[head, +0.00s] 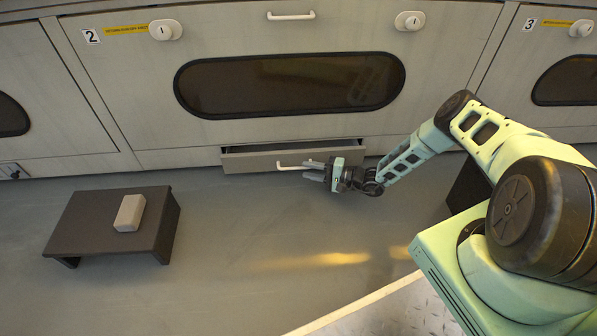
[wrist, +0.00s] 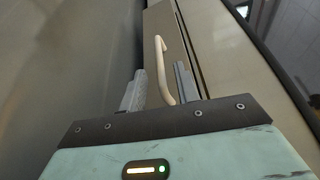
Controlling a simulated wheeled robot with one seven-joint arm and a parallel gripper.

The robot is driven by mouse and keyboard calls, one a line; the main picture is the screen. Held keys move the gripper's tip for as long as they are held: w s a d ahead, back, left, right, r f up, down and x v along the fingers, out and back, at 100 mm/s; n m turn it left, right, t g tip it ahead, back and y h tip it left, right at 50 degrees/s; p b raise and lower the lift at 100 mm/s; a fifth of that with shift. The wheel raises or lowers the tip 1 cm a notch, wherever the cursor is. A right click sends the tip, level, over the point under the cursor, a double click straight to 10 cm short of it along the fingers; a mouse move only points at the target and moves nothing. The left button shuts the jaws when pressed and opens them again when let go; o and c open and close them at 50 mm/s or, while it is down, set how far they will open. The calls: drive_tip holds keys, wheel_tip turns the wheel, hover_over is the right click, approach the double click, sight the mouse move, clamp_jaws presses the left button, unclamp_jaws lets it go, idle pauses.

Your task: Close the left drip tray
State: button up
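A drip tray (head: 252,162) sticks out a little way from the bottom of the middle cabinet, beneath its long dark window. Its pale bar handle (head: 291,166) is on the tray's front, and the handle also shows in the wrist view (wrist: 164,62). My gripper (head: 314,171) is low, right at the handle's right part. In the wrist view its two grey fingers (wrist: 160,90) stand apart with the handle running between them. A gap shows beside the handle, so the fingers do not look clamped on it. Whether they touch it is unclear.
A dark low platform (head: 85,222) with a grey block (head: 130,213) on it stands on the floor at left. The floor (head: 260,230) in front of the tray is clear. A metal-plated edge (head: 400,310) lies at lower right.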

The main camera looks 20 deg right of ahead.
sight(298, 168)
drive_tip(key=shift+b+x, duration=0.7)
drive_tip(key=shift+x, duration=1.55)
